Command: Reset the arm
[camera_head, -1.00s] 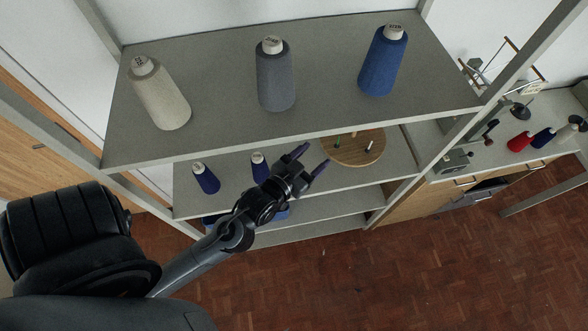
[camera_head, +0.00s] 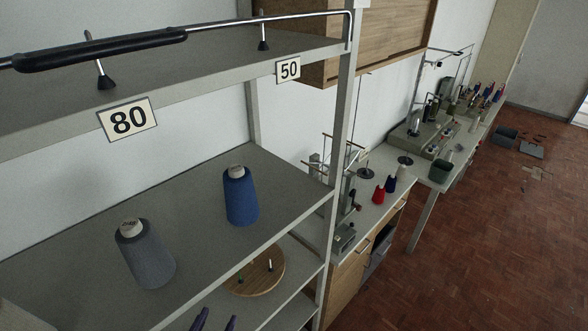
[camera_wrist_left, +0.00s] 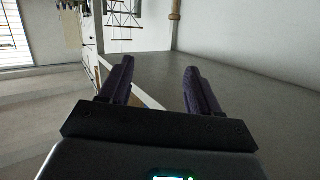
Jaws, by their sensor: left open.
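My left gripper (camera_head: 215,318) shows only as two dark purple fingertips at the bottom edge of the head view, in front of the shelf unit. In the left wrist view the same gripper (camera_wrist_left: 157,75) has its two fingers spread apart with nothing between them. It is open and empty. The rest of my left arm is below the head view. My right gripper is in neither view.
A grey shelf (camera_head: 75,262) holds a grey cone (camera_head: 146,258) and a blue cone (camera_head: 241,197). A round wooden stand (camera_head: 258,280) sits below. Sewing tables stand at right, with a red cone (camera_head: 379,194).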

